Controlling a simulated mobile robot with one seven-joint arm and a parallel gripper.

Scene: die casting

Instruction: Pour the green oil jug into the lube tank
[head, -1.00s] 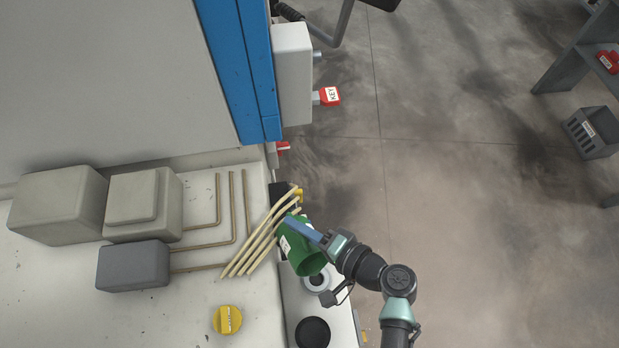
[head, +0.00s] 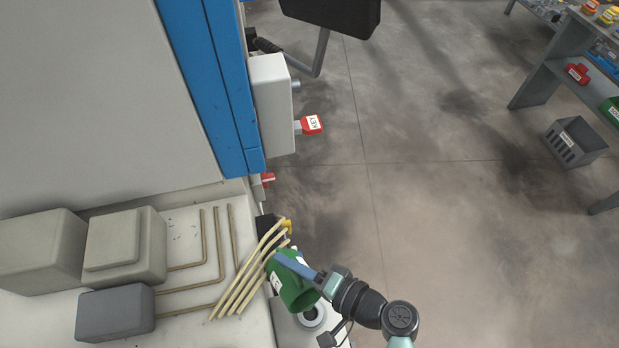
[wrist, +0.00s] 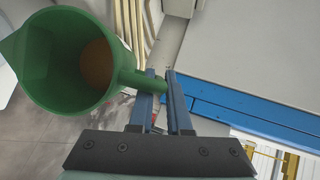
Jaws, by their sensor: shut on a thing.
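The green oil jug (head: 283,290) is held at the machine's right edge, over or beside a light box with a round ringed opening (head: 312,318), probably the lube tank; I see no label for it. The jug looks tilted, its mouth toward the lower right in the head view. The jug partly covers the opening. My gripper (head: 281,258) is shut on the jug's handle (wrist: 152,82). In the wrist view the jug (wrist: 60,85) faces the camera with its mouth, and a brownish patch shows at its bottom.
Bent brass pipes (head: 245,275) run close beside the jug on the left. A grey block (head: 115,315) sits on the machine top. A red KEY tag (head: 312,125) sticks out from a white box (head: 270,105). A shelf (head: 555,75) and grey bin (head: 576,143) stand far right; the floor between is clear.

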